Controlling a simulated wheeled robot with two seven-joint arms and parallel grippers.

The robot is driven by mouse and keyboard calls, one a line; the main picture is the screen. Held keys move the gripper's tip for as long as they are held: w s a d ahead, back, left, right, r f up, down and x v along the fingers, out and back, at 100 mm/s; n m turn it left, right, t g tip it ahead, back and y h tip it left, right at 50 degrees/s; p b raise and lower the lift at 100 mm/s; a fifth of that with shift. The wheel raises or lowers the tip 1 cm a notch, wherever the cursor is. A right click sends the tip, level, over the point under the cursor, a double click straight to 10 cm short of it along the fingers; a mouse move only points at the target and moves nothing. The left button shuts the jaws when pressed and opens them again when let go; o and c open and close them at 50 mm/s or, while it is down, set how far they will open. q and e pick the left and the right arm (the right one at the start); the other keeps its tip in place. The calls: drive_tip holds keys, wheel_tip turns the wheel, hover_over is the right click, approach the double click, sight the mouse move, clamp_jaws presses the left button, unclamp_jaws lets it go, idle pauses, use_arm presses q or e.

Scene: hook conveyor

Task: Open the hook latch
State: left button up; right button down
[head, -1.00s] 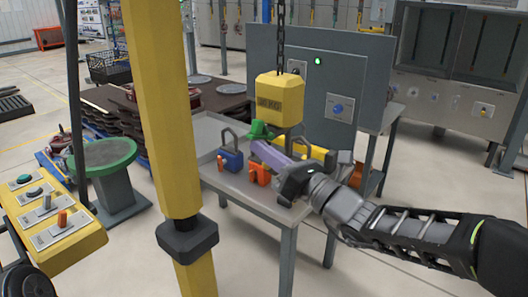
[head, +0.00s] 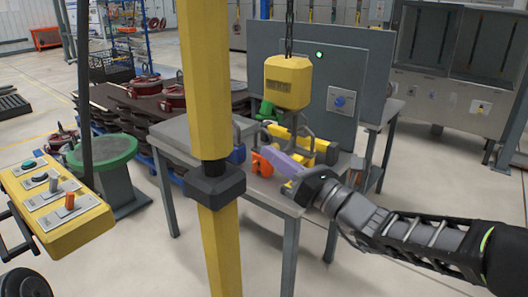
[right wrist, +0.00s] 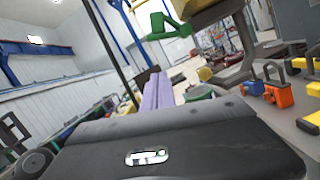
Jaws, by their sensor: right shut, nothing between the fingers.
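The yellow hook block (head: 287,82) hangs on a chain above the grey table. Its green latch (head: 268,111) sits at the block's lower left; the latch also shows at the top of the right wrist view (right wrist: 165,27). The grey hook (right wrist: 240,68) hangs under the block, partly cut off in the wrist view. My right gripper (head: 269,153), with purple fingers, is shut and empty. It is below the latch, with a gap between in the wrist view (right wrist: 157,85). My left gripper is not in view.
An orange padlock (head: 262,164) and a yellow padlock (head: 327,150) stand on the table (head: 185,134) close by the gripper. A yellow post (head: 208,90) with a black collar crosses the head view in front. A yellow control box (head: 60,215) is at left.

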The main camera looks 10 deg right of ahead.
drive_tip(key=v, duration=0.7)
drive_tip(key=shift+d+b, duration=0.35)
drive_tip(key=shift+d, duration=0.05)
drive_tip(key=shift+f, duration=0.1)
drive_tip(key=s+f+n+g+h, duration=0.35)
drive_tip(key=f+n, duration=0.35)
drive_tip(key=f, duration=0.8)
drive_tip(key=s+f+n+g+h+p, duration=0.1)
drive_tip(key=s+f+n+g+h, duration=0.15)
drive_tip(key=f+n+g, duration=0.8)
drive_tip(key=s+f+n+t+h, duration=0.2)
drive_tip(key=f+n+h, duration=0.2)
drive_tip(key=f, duration=1.4)
drive_tip(key=s+a+f+n+g+y+p, duration=0.1)
drive_tip(key=s+a+f+n+g, duration=0.3)
drive_tip(key=s+a+f+n, duration=0.4)
drive_tip(key=s+a+f+y, duration=0.1)
drive_tip(key=s+a+f, duration=0.2)
drive_tip(key=s, duration=0.4)
drive_tip(key=shift+f+p, duration=0.3)
drive_tip(key=shift+f, duration=0.45)
